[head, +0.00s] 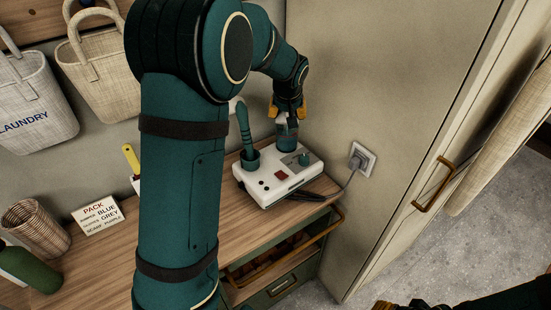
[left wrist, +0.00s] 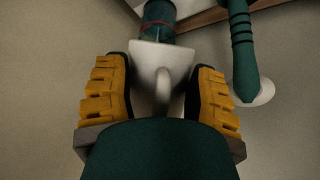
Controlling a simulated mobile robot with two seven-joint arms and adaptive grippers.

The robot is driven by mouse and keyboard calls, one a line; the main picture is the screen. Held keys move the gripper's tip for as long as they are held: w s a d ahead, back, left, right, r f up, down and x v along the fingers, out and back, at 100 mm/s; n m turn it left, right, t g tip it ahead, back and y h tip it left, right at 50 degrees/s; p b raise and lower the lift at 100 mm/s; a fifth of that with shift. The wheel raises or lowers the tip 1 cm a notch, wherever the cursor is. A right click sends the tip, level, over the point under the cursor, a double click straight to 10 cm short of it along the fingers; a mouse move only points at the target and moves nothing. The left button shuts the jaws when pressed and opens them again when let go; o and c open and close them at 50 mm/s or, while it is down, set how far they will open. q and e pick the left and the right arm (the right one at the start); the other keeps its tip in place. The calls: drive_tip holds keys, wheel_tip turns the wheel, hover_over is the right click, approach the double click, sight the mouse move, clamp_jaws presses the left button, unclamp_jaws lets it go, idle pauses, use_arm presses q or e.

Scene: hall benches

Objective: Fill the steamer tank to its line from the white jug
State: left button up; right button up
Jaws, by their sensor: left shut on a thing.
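The white jug (left wrist: 155,62) is between the yellow fingers of my left gripper (left wrist: 163,95), its handle toward the wrist camera. In the head view my left gripper (head: 287,108) is over the steamer's tank, and the jug is mostly hidden there. The steamer (head: 277,180) is a white unit on the wooden top. Its dark green tank (head: 287,137) shows beyond the jug in the left wrist view (left wrist: 159,12), with a red line around it. My right gripper (head: 400,305) is partly cut off at the bottom edge.
A green wand (head: 244,128) stands in the steamer's holder, close left of the tank. A cable runs to the wall socket (head: 362,158). A sign (head: 97,215), wicker basket (head: 36,227) and green bottle (head: 28,268) stand at left. A tall cabinet wall rises right of the steamer.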

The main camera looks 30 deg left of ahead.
use_arm(q)
drive_tip(key=shift+r+g+h+p, duration=0.4)
drive_tip(key=shift+r+g+p, duration=0.45)
drive_tip(key=shift+p, duration=1.6)
idle(5.5)
